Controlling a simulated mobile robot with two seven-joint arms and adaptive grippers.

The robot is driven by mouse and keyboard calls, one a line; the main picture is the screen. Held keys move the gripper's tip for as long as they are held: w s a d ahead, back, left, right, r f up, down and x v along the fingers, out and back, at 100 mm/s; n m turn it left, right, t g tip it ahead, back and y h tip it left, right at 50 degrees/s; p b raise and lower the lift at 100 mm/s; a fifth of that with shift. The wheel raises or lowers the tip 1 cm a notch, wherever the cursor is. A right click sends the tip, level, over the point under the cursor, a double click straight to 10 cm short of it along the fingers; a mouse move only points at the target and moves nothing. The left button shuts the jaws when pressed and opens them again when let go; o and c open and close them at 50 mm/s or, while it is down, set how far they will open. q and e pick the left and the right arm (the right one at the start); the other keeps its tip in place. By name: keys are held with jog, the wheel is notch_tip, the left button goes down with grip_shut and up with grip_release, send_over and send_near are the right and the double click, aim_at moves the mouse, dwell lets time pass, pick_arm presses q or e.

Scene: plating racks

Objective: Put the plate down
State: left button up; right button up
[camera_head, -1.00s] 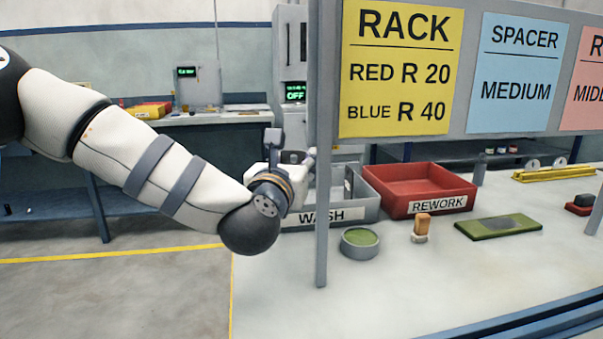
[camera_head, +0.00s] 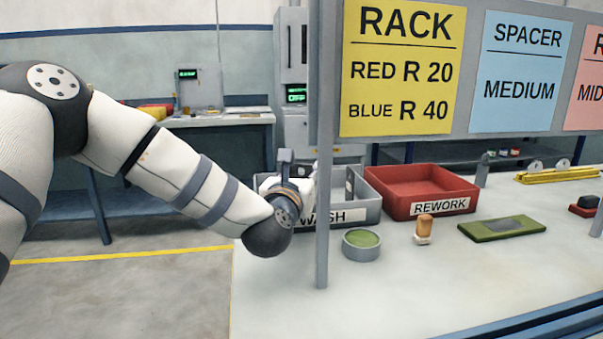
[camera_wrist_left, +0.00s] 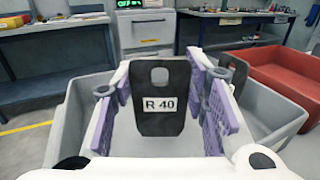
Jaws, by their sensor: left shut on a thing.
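A dark grey plate (camera_wrist_left: 160,112) with a hole near its top and a white "R 40" label stands upright in the left wrist view. My left gripper (camera_wrist_left: 160,70) is shut on it, with a purple-padded finger at each side. In the head view the left hand (camera_head: 292,190) is at the left end of the WASH bin (camera_head: 368,213), partly behind a post, and the plate cannot be made out. My right gripper is not in view.
A red REWORK bin (camera_head: 420,190) stands right of the WASH bin. A grey post (camera_head: 322,210) carries a sign board in front. A round green-topped dish (camera_head: 362,243), a small brush (camera_head: 423,230) and a green pad (camera_head: 500,228) lie on the bench. The bench front is clear.

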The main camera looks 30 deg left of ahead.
pick_arm(q)
jog(key=shift+f, duration=0.25)
jog(key=o, duration=1.2)
jog(key=shift+o, duration=0.2)
jog(key=shift+r, duration=0.3)
jog(key=shift+r+p, duration=0.3)
jog(key=shift+r, duration=0.5)
jog(key=v, duration=1.2)
jog(key=shift+f, duration=0.45)
